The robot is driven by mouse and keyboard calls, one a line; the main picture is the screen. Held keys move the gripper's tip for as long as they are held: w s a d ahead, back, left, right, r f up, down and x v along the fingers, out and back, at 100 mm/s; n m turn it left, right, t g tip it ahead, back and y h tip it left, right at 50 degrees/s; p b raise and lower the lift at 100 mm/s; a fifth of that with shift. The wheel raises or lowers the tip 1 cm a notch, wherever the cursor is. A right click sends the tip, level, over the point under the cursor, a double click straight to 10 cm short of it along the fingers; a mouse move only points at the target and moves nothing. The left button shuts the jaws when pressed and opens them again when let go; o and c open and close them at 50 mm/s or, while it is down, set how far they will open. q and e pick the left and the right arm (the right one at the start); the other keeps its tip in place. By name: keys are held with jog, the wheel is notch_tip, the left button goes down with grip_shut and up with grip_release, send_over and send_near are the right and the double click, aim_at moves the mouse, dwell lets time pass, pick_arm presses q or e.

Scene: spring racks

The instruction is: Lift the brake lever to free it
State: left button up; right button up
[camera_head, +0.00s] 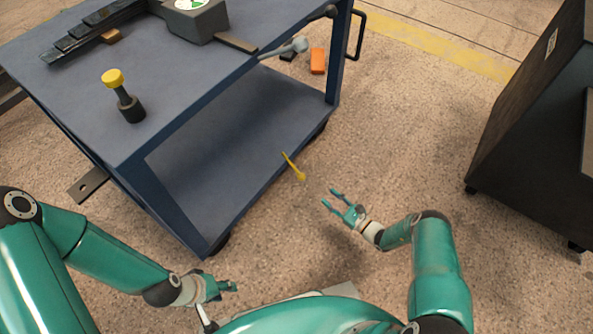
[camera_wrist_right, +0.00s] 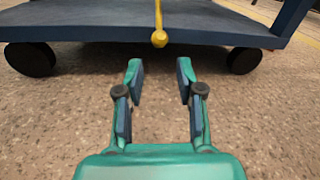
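The brake lever (camera_head: 293,167) is a thin yellow rod with a round knob. It sticks out at the lower shelf edge of the blue cart (camera_head: 240,125). In the right wrist view the lever (camera_wrist_right: 159,38) stands upright, its knob low in front of the shelf edge. My right gripper (camera_head: 330,198) is open and empty, a short way to the right of the knob. In its wrist view the gripper (camera_wrist_right: 159,72) has its fingers apart, with the knob beyond the tips and centred between them. My left gripper (camera_head: 226,287) is low near my base, away from the lever; its opening is unclear.
The cart's wheels (camera_wrist_right: 30,59) stand on both sides of the lever. A yellow-topped post (camera_head: 124,97) and a grey device (camera_head: 195,22) are on the cart top. An orange block (camera_head: 318,61) is beyond the cart. A dark cabinet (camera_head: 530,110) stands right; floor between is clear.

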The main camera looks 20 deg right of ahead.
aim_at(299, 174)
jog(key=b+x, duration=0.4)
jog(key=x, duration=1.1)
jog(key=shift+a+f+b, duration=0.1)
jog(key=shift+f+b, duration=0.05)
jog(key=shift+b, duration=0.25)
jog(key=shift+w+a, duration=0.3)
jog(key=shift+w, duration=0.2)
grip_shut()
